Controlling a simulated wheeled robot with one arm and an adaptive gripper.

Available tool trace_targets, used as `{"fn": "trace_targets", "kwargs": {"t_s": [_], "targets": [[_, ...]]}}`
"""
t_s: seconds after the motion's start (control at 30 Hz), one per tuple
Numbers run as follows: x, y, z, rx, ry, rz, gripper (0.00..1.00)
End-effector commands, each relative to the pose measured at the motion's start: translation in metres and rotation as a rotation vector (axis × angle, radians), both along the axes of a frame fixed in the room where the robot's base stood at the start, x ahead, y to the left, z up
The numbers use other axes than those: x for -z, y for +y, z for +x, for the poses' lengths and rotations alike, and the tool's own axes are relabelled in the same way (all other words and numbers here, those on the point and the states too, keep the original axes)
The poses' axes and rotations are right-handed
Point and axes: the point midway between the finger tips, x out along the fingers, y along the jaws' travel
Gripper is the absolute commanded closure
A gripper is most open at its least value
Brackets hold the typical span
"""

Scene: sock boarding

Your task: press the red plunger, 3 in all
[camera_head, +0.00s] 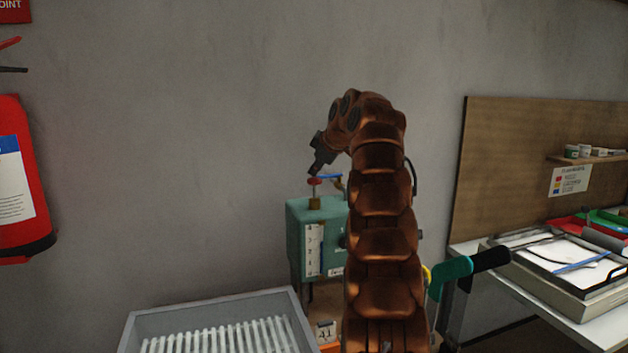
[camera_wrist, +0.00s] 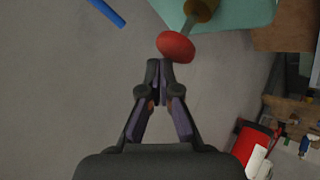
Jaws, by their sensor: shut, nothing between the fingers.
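The red plunger (camera_head: 314,181) is a small red knob on a brass stem, on top of a teal box (camera_head: 300,232) with a numbered white scale on its front. My gripper (camera_head: 312,174) is at the plunger, pointing down, with its tips at or just above the knob. In the wrist view the red plunger (camera_wrist: 176,46) lies just beyond the fingertips of my gripper (camera_wrist: 159,66), slightly to the right. The fingers are shut and empty. I cannot tell whether they touch the knob. My arm hides the right part of the teal box.
A grey ribbed tray (camera_head: 130,338) stands in front at lower left. A white table (camera_head: 590,322) with trays is at right, below a brown board (camera_head: 500,150). A fire extinguisher (camera_head: 18,225) hangs at left.

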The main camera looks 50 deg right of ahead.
Motion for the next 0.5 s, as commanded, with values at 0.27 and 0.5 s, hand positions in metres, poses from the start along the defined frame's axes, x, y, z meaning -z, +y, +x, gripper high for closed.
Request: {"fn": "trace_targets", "kwargs": {"t_s": [0.27,0.5], "targets": [[0.0031,0.0001,0.0001,0.0,0.0,0.0,1.0],[0.0053,0.0002,0.0002,0.0,0.0,0.0,1.0]]}}
